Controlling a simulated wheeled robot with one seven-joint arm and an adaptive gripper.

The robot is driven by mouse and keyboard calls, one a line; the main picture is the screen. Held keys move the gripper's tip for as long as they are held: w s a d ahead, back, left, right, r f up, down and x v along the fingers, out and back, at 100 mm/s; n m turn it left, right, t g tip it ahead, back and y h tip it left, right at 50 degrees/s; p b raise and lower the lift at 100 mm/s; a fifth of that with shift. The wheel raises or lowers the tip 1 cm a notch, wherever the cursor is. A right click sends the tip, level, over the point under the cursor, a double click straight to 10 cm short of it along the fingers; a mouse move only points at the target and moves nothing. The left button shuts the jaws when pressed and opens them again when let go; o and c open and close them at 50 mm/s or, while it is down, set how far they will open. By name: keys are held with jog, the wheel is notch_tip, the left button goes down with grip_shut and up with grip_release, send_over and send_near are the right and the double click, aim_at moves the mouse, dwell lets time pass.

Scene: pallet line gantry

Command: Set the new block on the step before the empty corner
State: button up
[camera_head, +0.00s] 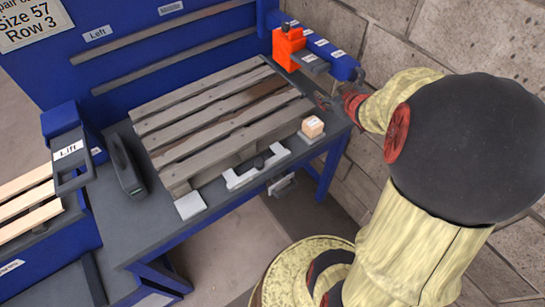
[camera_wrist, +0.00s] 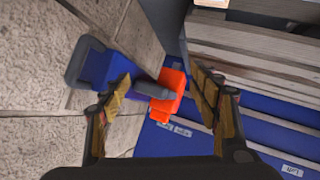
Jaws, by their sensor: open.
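A small pale wooden block (camera_head: 312,127) with dark marks on its face sits on a light step (camera_head: 309,138) by the right front corner of the grey slatted pallet (camera_head: 215,118). Another light step (camera_head: 190,205) lies bare by the pallet's left front corner. My gripper (camera_head: 335,102) is just behind and right of the block, apart from it and partly hidden by my arm. In the wrist view my gripper (camera_wrist: 160,92) is open, with nothing between its fingers. A pale piece, perhaps the block, is cut off at that view's top edge.
An orange and blue clamp-like device (camera_head: 290,48) stands at the back right, and also shows beyond my fingers (camera_wrist: 168,95). A white bracket (camera_head: 257,166) with a dark knob lies before the pallet. A block wall (camera_head: 400,45) is close on the right.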

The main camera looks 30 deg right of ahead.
jog(key=s+a+r+m+g, duration=0.2)
jog(key=s+a+r, duration=0.1)
jog(key=a+r, duration=0.8)
jog(key=s+a+f+g+y, duration=0.1)
jog(key=s+a+y, duration=0.1)
jog(key=s+a, duration=0.5)
jog(key=s+a+n+g+y, duration=0.1)
jog(key=s+a+g+y, duration=0.1)
jog(key=s+a, duration=0.6)
jog(key=a, duration=0.7)
jog(key=shift+a+f+n+g, duration=0.3)
jog(key=shift+f, duration=0.1)
